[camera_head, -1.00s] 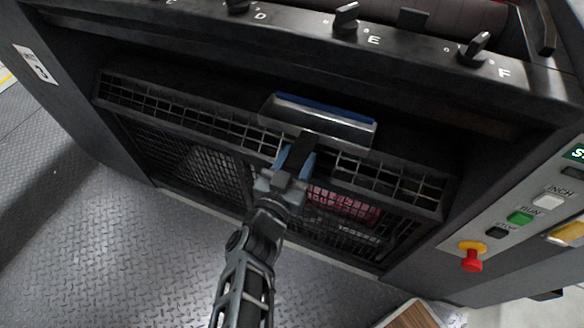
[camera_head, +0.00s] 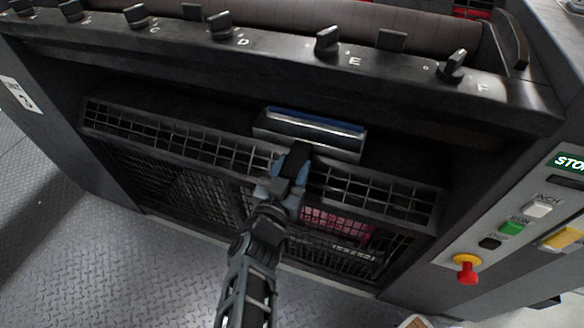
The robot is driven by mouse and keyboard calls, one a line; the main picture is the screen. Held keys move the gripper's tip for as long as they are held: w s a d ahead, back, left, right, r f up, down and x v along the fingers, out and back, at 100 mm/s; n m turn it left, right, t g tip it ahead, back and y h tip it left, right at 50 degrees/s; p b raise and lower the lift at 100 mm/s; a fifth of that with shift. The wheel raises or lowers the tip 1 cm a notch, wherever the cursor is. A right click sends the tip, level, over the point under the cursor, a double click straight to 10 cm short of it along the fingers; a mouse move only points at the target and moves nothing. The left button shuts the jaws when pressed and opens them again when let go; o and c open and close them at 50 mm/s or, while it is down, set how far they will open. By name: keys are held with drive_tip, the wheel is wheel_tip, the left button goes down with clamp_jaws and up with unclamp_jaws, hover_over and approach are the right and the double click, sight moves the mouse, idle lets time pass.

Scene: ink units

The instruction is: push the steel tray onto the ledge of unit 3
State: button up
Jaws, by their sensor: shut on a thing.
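The steel tray (camera_head: 318,143) is a shallow, shiny metal trough with a blue strip along its far edge. It is in the dark recess under the row of knobs, over the right half of the mesh-fronted ledge (camera_head: 220,150). I cannot tell whether it rests on the ledge or is held just above it. My gripper (camera_head: 291,168) is in front of the tray, its blue fingers shut on the tray's dark handle. The number on the white plate (camera_head: 17,93) at the left is hard to read. The arm hides part of the mesh below.
A black rail with several knobs (camera_head: 327,41) runs above the recess, below a dark roller (camera_head: 300,18). At the right is a control panel with a red stop button (camera_head: 466,268) and a green button (camera_head: 512,227). Patterned metal floor (camera_head: 110,270) lies clear at the lower left.

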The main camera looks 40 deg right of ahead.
drive_tip(key=shift+w+d, duration=0.3)
drive_tip(key=shift+d, duration=0.1)
idle(0.8)
drive_tip(key=o, duration=1.3)
drive_tip(key=shift+o, duration=0.2)
drive_tip(key=v, duration=1.8)
drive_tip(key=shift+s+a, duration=0.25)
drive_tip(key=shift+a, duration=0.05)
